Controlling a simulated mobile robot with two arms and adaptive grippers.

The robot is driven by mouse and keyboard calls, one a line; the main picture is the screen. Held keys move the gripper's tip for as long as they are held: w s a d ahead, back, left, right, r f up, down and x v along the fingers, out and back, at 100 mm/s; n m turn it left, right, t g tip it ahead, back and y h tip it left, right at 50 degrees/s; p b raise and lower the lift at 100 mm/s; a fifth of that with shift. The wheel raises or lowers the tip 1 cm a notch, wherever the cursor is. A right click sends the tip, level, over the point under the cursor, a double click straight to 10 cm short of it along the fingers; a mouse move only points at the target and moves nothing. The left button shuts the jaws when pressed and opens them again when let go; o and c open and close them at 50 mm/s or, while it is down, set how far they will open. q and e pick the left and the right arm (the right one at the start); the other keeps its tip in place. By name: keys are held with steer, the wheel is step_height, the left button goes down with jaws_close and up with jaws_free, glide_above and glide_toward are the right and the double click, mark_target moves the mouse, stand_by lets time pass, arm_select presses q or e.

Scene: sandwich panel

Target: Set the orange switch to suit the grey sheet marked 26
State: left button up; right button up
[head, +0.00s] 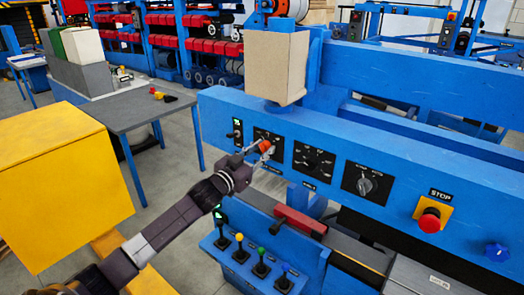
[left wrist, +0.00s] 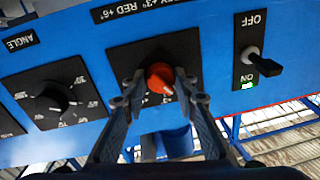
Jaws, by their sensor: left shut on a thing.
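The orange switch (head: 265,146) is a small round knob on a black plate on the blue panel. In the left wrist view the orange switch (left wrist: 159,77) sits between the fingers of my left gripper (left wrist: 161,92). In the head view my left gripper (head: 259,155) reaches the panel from the lower left and is shut on the switch. I cannot tell the switch's setting clearly. No number 26 is readable; grey sheets (head: 62,83) stand on the far-left table. My right gripper is not in view.
Beside the switch are an OFF/ON toggle (left wrist: 262,62) with a green light and a black angle dial (left wrist: 55,98). Further right are a grey knob (head: 366,184) and a red stop button (head: 430,220). Several joysticks (head: 262,262) stand below. A yellow box (head: 65,185) is at left.

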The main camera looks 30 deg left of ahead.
arm_select(q)
steer(key=m+b, duration=0.1)
steer(key=m, duration=0.6)
stand_by(0.6)
steer(key=o, duration=1.2)
steer(key=shift+c, duration=0.2)
steer(key=shift+s+f, duration=0.2)
steer(key=shift+s, duration=0.3)
steer(key=s, duration=1.1)
steer(key=shift+f, duration=0.2)
steer(key=shift+a, duration=0.1)
